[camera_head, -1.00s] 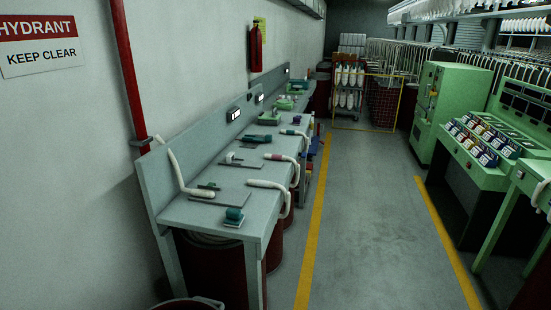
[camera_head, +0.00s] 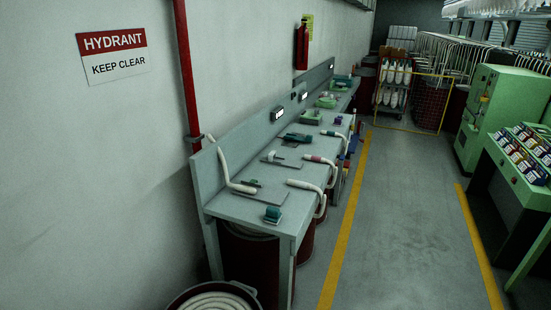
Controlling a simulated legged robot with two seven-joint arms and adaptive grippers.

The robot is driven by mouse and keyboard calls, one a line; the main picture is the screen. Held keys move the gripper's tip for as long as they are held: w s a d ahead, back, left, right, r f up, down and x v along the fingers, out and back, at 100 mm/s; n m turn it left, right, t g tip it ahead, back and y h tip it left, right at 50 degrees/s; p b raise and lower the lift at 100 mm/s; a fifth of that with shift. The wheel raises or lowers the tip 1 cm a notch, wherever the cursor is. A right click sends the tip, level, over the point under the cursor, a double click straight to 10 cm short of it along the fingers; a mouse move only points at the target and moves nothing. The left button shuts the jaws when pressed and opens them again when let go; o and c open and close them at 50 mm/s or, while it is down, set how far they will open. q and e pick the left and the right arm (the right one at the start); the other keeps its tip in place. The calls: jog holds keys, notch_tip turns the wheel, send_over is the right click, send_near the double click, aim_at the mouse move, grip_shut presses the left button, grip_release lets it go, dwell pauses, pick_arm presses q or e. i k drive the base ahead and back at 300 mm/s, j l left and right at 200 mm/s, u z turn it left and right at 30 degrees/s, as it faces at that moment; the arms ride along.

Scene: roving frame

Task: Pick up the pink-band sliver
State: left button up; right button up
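Several white slivers hang over the right edge of the long grey bench (camera_head: 258,207). The second one from the near end, the pink-band sliver (camera_head: 328,164), shows a small pinkish-red band near its bench end. It lies partly on the bench top and curves down over the edge. The band is small at this distance. Neither of my grippers is in view.
A nearer white sliver (camera_head: 306,186) and a teal-topped device (camera_head: 273,214) are on the bench. A can of coiled sliver (camera_head: 215,300) stands at the bottom. The grey aisle (camera_head: 400,220) between yellow lines is clear. Green machines (camera_head: 490,115) stand right.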

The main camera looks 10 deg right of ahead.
aim_at(315, 158)
jog(key=i+l+u, duration=0.25)
jog(key=l+u, duration=0.3)
jog(key=i+l+u, duration=0.25)
jog(key=l, duration=0.2)
jog(key=l+u, duration=0.25)
jog(key=k+l, duration=0.05)
jog(key=l, duration=0.05)
